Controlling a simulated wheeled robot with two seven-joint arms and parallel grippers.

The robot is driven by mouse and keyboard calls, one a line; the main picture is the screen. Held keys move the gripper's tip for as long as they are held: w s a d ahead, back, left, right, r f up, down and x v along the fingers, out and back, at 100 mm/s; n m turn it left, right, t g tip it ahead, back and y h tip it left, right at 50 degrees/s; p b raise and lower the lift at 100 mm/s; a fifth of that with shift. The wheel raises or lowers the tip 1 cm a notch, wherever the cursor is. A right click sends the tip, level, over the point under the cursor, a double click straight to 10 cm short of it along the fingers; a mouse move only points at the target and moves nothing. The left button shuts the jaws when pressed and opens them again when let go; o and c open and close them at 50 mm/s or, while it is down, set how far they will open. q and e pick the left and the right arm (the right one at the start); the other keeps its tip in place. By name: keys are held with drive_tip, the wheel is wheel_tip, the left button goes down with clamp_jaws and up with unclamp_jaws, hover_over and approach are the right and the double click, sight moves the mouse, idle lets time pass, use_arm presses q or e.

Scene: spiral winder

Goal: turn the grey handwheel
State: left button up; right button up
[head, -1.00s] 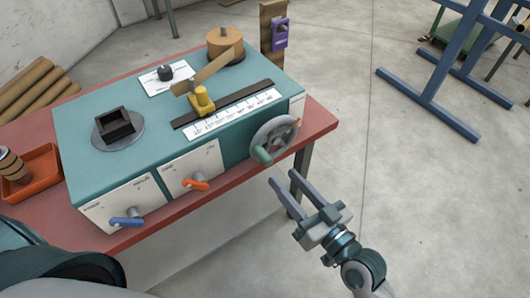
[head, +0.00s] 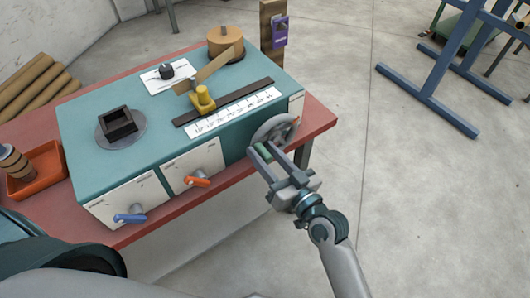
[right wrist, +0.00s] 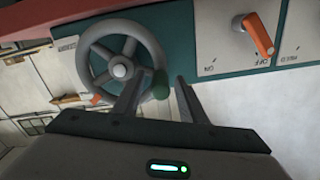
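The grey handwheel (head: 281,127) is on the right end of the teal machine's front, partly hidden behind my right gripper in the head view. In the right wrist view the handwheel (right wrist: 122,70) shows its spokes and round hub, with a green handle (right wrist: 161,84) at its rim. My right gripper (head: 262,148) is at the wheel's near side, fingers pointing toward it. In the right wrist view its open fingers (right wrist: 157,92) stand on either side of the green handle, with gaps visible; contact cannot be seen. My left gripper is not in view.
The teal machine (head: 95,170) stands on a red table (head: 320,117). Its front has an orange lever (head: 198,181) and a blue lever (head: 130,218). A yellow guide (head: 203,101) is on top. The floor (head: 420,220) at the right is clear near my right arm.

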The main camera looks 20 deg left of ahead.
drive_tip(key=c, duration=0.9)
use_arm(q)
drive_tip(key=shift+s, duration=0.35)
use_arm(e)
clamp_jaws()
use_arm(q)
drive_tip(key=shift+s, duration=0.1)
use_arm(e)
drive_tip(key=shift+f, duration=0.1)
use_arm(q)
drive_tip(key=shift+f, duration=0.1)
